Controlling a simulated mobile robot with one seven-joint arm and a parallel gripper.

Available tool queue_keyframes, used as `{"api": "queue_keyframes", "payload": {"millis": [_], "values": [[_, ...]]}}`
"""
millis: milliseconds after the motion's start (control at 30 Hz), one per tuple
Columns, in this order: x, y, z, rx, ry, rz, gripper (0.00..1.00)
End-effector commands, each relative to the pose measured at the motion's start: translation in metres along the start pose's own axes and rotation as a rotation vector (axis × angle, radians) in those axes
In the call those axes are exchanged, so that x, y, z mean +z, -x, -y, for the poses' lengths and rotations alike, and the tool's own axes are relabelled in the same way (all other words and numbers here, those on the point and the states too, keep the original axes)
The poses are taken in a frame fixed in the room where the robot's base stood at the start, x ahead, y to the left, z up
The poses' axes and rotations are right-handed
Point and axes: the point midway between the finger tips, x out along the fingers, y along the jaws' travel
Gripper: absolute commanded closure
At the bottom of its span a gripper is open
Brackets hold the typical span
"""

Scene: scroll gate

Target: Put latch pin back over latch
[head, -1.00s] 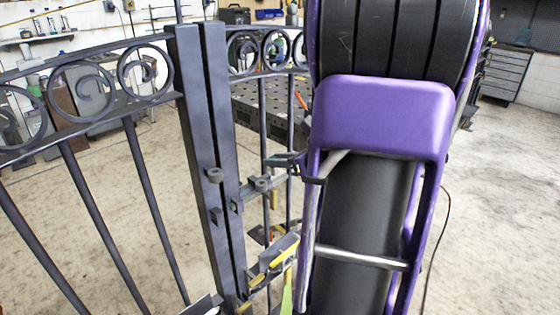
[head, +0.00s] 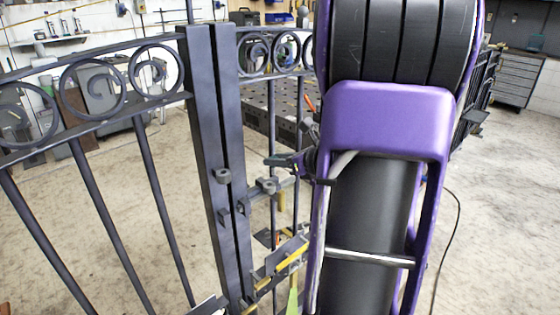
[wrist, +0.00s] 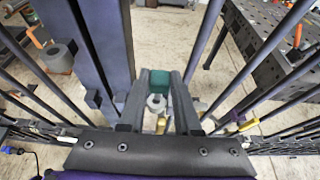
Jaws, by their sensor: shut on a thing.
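The gate's two dark upright posts (head: 211,130) stand side by side, with a narrow gap between them. A second ringed lug (head: 268,187) sits on the latch bar to the right of the posts; a grey ring shows below and between my fingers in the wrist view (wrist: 156,103). My gripper (wrist: 160,82) is shut on a teal block, apparently the latch pin (wrist: 160,79), above and close to that ring. Whether pin and ring touch is unclear.
Scrollwork and bars of the left gate leaf (head: 105,88) spread left. A perforated metal table (head: 258,105) stands behind the right leaf. A yellow-edged bar (head: 282,262) lies lower on the gate. My purple arm hides much of the right leaf. The floor at the right is mostly clear.

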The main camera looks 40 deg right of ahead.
Motion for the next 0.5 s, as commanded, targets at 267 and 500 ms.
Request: {"api": "queue_keyframes", "payload": {"millis": [267, 500], "values": [[0.001, -0.009, 0.000, 0.002, 0.000, 0.000, 1.00], [0.002, -0.016, 0.000, 0.001, 0.000, 0.000, 1.00]]}}
